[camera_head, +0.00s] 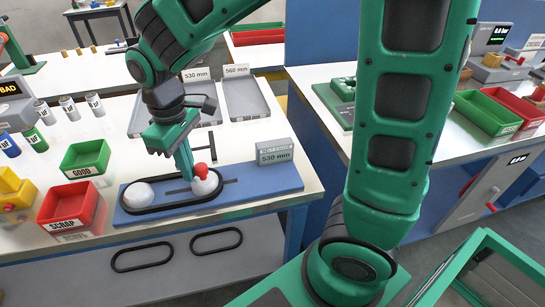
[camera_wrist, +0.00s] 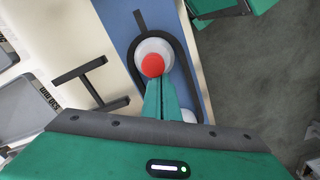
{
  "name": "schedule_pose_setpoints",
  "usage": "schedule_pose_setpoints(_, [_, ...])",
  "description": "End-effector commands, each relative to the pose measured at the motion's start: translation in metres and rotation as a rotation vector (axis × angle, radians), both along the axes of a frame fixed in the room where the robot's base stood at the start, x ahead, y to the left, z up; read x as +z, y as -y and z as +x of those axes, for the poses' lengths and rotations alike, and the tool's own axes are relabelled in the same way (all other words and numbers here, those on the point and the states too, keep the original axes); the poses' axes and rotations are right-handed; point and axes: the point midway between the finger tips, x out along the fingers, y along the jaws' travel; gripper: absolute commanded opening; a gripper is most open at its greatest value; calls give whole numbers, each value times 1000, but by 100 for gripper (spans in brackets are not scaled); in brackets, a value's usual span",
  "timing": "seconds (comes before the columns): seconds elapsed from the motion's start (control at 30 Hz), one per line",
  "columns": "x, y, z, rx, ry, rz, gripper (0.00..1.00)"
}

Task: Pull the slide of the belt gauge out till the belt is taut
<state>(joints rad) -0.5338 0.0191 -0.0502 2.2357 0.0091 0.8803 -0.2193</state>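The belt gauge has a blue base (camera_head: 280,177) on the white table, with a sign (camera_head: 274,153) reading 530 mm. A black belt (camera_head: 165,207) loops around a white left pulley (camera_head: 138,193) and a white right pulley (camera_head: 207,186), which carries a red knob (camera_head: 201,170). In the wrist view the knob (camera_wrist: 153,65) sits just beyond my fingertips. My gripper (camera_head: 189,177) points down inside the loop, left of the knob. Its fingers (camera_wrist: 158,82) look shut together, with nothing visible between them. Contact with the knob is unclear, as is the belt's tautness.
A green GOOD bin (camera_head: 86,157) and a red SCRAP bin (camera_head: 70,207) stand to the left. Grey trays (camera_head: 245,98) labelled 530 mm and 560 mm lie behind. A black bar frame (camera_wrist: 80,75) is beside the gauge.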

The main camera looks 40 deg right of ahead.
Motion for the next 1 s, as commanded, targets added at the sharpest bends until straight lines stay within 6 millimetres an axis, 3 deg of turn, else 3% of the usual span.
schedule_pose_setpoints(0.17, [3, -1, 0, 1, 0, 0, 0])
schedule_pose_setpoints(1.0, [61, -2, 2, 2, 6, 4, 0])
